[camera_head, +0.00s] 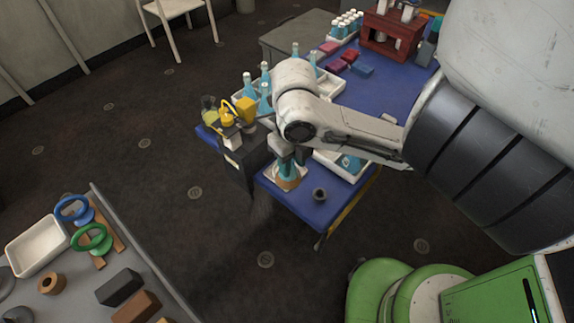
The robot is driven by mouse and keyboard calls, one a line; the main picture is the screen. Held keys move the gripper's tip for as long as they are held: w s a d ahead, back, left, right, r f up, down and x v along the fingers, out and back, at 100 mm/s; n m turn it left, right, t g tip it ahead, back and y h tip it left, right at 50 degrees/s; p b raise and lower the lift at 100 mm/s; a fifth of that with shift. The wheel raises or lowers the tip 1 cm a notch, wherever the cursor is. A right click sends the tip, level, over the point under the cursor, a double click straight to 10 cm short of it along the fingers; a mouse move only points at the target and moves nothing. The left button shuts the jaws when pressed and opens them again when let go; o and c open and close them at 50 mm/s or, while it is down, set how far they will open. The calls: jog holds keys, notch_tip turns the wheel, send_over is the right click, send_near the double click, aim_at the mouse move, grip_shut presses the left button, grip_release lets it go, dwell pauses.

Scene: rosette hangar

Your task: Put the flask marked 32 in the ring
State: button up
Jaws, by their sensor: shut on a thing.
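My gripper (287,152) points down over the near left corner of the blue table and is shut on a blue-teal flask (287,171). The flask looks upright; its marking is too small to read. Right below it is a tan ring (288,186) on a white square base (301,177). I cannot tell whether the flask rests in the ring or hangs just above it. Several similar blue flasks (247,88) stand in a white tray behind my arm, partly hidden. Another blue flask (350,162) lies in a white tray (335,168) to the right.
A small dark ring-shaped piece (319,194) sits near the blue table's (300,209) front edge. A yellow device (245,109) and a dark box (240,160) stand to the left. A red rack (392,34) is far back. A grey table (85,292) holds blue and green rings.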

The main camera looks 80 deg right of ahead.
jog(key=d+f+b, duration=0.1)
jog(key=b, duration=0.1)
jog(key=w+d+f+b, duration=0.1)
jog(key=d+b, duration=0.1)
jog(key=b, duration=0.1)
jog(key=d+f, duration=0.1)
jog(key=d, duration=0.1)
jog(key=w+d+f+b, duration=0.1)
jog(key=d+f, duration=0.1)
jog(key=d+f+b, duration=0.1)
jog(key=d, duration=0.1)
jog(key=shift+w+f, duration=0.15)
jog(key=shift+f, duration=0.25)
jog(key=shift+w+d+f, duration=0.1)
jog(key=shift+d+f, duration=0.15)
jog(key=shift+f, duration=0.85)
jog(key=shift+d+f, duration=0.25)
jog(key=shift+f, duration=0.85)
jog(key=o, duration=0.9)
jog(key=shift+c, duration=0.2)
